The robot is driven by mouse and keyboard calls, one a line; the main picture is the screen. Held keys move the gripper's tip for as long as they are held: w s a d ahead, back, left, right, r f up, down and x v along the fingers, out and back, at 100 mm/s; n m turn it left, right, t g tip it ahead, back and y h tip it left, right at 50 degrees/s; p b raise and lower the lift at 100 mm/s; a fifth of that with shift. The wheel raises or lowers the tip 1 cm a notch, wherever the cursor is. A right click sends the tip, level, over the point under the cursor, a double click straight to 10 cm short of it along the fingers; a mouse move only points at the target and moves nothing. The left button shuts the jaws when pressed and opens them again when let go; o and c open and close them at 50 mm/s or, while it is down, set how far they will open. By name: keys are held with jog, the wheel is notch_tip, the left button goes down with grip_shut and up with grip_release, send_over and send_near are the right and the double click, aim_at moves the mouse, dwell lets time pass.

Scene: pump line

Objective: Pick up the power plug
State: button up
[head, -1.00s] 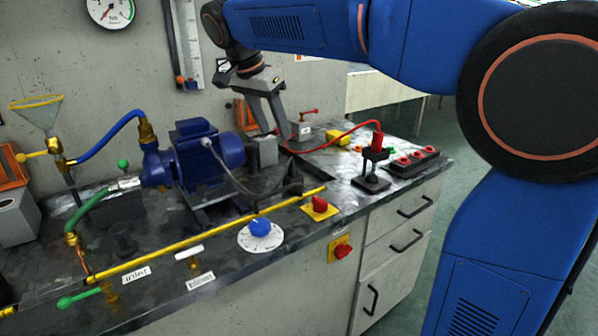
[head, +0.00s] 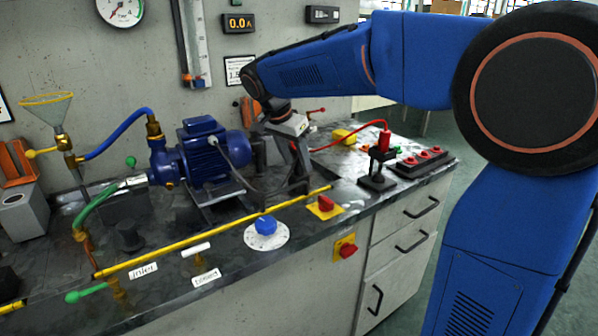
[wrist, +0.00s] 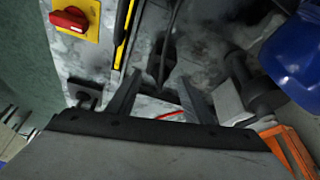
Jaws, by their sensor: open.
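The dark power plug (wrist: 160,64) is on the end of the grey cable that comes from the blue motor (head: 208,150). In the wrist view it lies just beyond and roughly between my fingertips, dark and hard to outline. My gripper (wrist: 163,77) is open, with nothing clamped between its fingers. In the head view my gripper (head: 303,172) points down over the bench right of the motor, close to the cable's end. The fingers and a dark stand there overlap, so the plug cannot be made out clearly. I cannot tell whether a finger touches it.
A yellow rail (head: 220,232) runs along the bench front. A red knob on a yellow plate (head: 326,205) sits near the gripper. A red plug (head: 384,139) stands in a black holder at the right, beside a socket strip (head: 420,160). The blue dial (head: 265,226) is in front.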

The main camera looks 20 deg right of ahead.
jog(key=shift+x, duration=0.9)
jog(key=shift+a, duration=0.1)
jog(key=c, duration=1.1)
jog(key=shift+c, duration=0.2)
jog(key=shift+r, duration=0.1)
